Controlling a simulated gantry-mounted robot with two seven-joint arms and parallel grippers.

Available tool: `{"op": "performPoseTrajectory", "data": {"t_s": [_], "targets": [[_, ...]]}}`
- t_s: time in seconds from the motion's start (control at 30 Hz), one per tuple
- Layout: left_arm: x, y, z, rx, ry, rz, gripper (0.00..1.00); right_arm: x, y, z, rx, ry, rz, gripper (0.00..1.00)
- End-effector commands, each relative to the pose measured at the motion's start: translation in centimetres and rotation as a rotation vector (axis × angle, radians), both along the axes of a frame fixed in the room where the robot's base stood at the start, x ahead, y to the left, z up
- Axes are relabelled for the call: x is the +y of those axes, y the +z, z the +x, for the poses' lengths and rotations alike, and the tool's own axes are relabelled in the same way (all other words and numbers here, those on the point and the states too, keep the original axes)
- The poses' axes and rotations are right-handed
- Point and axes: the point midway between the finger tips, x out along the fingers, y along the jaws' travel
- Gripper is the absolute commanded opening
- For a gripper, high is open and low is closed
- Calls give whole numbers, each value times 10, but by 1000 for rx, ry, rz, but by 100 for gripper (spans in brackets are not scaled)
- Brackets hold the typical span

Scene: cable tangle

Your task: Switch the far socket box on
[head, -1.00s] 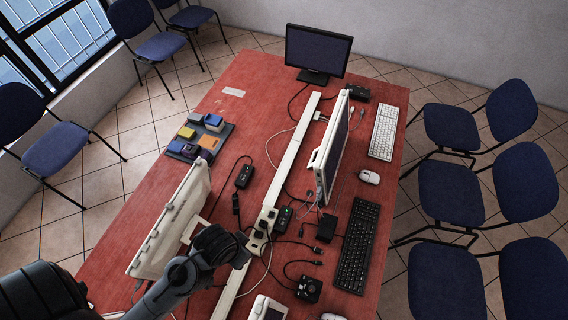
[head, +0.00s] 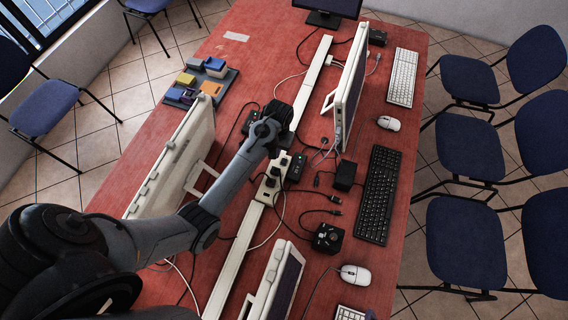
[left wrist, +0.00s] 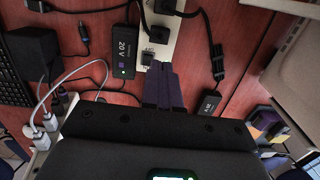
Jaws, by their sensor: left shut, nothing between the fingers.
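A white socket box with black plugs (head: 268,186) sits on the long white cable channel (head: 312,85), beyond the near screen. It also shows in the left wrist view (left wrist: 160,25), with black plugs in it. Farther along, white plugs (head: 330,61) sit by the channel; white plugs on a white box also show in the left wrist view (left wrist: 42,133). My left gripper (head: 281,113) is shut and empty over the channel, between these two places. Its dark fingers (left wrist: 164,86) point at the end of the black-plug box. My right gripper is not in view.
A black power adapter (head: 296,166) lies beside the channel; in the left wrist view it has a green light (left wrist: 122,58). Monitors (head: 350,85) (head: 175,165) stand on both sides. Several cables cross the red table (head: 250,60).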

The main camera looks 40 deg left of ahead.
Motion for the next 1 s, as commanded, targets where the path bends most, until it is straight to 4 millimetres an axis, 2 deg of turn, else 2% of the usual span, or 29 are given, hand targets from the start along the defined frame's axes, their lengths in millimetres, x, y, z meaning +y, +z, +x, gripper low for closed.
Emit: {"op": "performPoseTrajectory", "data": {"t_s": [0.03,0.2,0.6,0.83,1.0], "targets": [[0,4,13,-29,1,-2,0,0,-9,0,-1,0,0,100],[-1,21,35,-77,0,-3,0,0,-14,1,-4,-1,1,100],[-1,26,39,-87,0,-2,0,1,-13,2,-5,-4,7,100],[-1,16,38,-84,0,-3,0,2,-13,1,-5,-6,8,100],[-1,-7,38,-84,0,-3,0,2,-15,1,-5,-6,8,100]]}}
